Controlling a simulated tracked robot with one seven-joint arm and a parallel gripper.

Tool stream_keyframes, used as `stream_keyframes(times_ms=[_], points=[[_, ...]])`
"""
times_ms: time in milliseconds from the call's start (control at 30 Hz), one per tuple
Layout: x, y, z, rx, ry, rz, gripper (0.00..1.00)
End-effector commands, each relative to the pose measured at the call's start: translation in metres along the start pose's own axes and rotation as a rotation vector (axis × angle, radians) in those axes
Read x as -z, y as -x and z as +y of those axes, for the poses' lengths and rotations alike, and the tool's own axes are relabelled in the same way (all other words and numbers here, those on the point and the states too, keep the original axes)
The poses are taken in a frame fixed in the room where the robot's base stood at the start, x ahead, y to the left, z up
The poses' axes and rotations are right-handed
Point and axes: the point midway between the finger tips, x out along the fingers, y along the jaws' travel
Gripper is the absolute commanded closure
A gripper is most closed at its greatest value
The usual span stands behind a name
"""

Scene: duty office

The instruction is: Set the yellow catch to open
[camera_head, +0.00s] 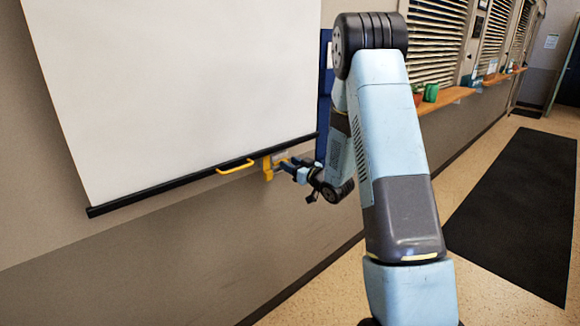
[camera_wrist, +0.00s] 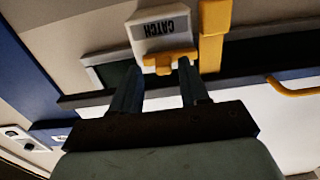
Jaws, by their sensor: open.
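The yellow catch (camera_head: 268,168) is on the wall by the lower right edge of the white screen. In the wrist view the yellow catch (camera_wrist: 168,63) is a small piece below a pale block whose "CATCH" label (camera_wrist: 160,27) appears upside down. My gripper (camera_head: 287,166) is close to the catch, from its right. In the wrist view my gripper (camera_wrist: 158,72) is open, its two fingers apart and pointing at the catch. The right finger overlaps the catch's right end in the picture; I cannot tell whether it touches. Nothing is held.
The white screen (camera_head: 180,80) has a black bottom bar (camera_head: 150,194) with a yellow handle (camera_head: 235,167) left of the catch. A yellow upright bar (camera_wrist: 213,35) stands beside the label block. A wooden shelf (camera_head: 447,101) with pots runs along the wall. A dark mat (camera_head: 520,210) lies on the floor.

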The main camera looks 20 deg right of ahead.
Motion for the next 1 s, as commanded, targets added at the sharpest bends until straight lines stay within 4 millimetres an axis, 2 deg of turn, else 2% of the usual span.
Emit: stream_keyframes(times_ms=[167,333,800,1000], points=[[0.000,0.001,-0.001,0.001,-0.001,-0.001,0.55],[-0.001,0.016,-0.001,0.001,-0.002,-0.001,0.55],[-0.001,0.104,-0.001,0.000,-0.001,-0.002,0.55],[-0.002,0.129,-0.002,0.001,-0.001,-0.001,0.55]])
